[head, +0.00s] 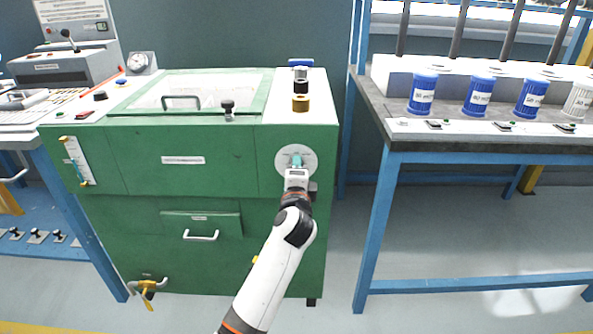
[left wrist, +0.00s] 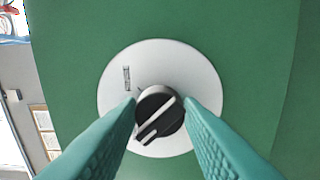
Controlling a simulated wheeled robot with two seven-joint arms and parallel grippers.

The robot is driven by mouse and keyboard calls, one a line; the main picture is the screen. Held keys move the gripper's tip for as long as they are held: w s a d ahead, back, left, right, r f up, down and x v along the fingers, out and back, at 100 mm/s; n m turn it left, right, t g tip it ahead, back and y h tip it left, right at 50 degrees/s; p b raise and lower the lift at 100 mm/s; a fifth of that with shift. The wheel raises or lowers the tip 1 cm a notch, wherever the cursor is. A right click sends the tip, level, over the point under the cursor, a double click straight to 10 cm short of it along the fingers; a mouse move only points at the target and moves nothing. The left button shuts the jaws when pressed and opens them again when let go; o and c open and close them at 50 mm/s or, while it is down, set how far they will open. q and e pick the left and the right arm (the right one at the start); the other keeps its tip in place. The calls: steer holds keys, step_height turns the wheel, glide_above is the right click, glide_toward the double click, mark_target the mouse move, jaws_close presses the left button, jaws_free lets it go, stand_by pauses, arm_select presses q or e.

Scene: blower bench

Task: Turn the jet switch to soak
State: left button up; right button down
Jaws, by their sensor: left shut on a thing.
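The jet switch is a black round knob (left wrist: 152,128) with a white pointer bar, on a round pale plate (left wrist: 125,75). The plate (head: 282,158) also shows on the right of the green cabinet's front in the head view. My left gripper (head: 296,162) reaches it from below and in front. In the left wrist view its teal fingers (left wrist: 163,108) stand on both sides of the knob, shut on it. The pointer bar lies slanted, from lower left to upper right. A small dark mark sits at the plate's upper left; its lettering is too small to read. My right gripper is not in view.
The green cabinet (head: 120,155) has a drawer handle (head: 200,237) below and a lid handle (head: 181,99) on top. A blue-framed bench (head: 480,145) with several blue cups stands at right, with floor between.

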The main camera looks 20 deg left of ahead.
arm_select(q)
steer(key=shift+f+n, duration=0.1)
steer(key=shift+n, duration=0.2)
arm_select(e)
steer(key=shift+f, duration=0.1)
arm_select(q)
steer(key=o, duration=1)
steer(key=p+v, duration=0.2)
steer(key=v, duration=1)
steer(key=shift+p, duration=0.3)
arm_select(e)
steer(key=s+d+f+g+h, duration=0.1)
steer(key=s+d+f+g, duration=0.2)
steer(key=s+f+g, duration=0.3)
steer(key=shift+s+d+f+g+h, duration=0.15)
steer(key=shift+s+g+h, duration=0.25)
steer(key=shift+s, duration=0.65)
